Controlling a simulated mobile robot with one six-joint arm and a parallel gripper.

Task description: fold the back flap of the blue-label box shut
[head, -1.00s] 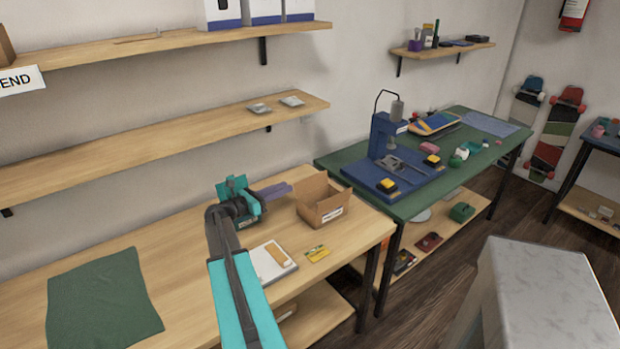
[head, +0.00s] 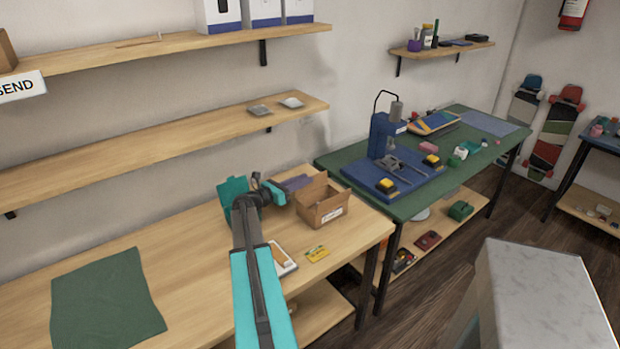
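A small brown cardboard box (head: 326,210) stands on the wooden bench in the head view. It has a pale label on its front side; the label's colour is too small to tell. Its top is open, with flaps standing up, and the back flap is hard to make out. The finger gap is too small to see, and no held thing shows.
A white tray or pad (head: 285,262) is partly hidden by my arm. A green cloth (head: 105,300) lies at left. A green workbench (head: 400,207) adjoins on the right. Shelves hang above behind.

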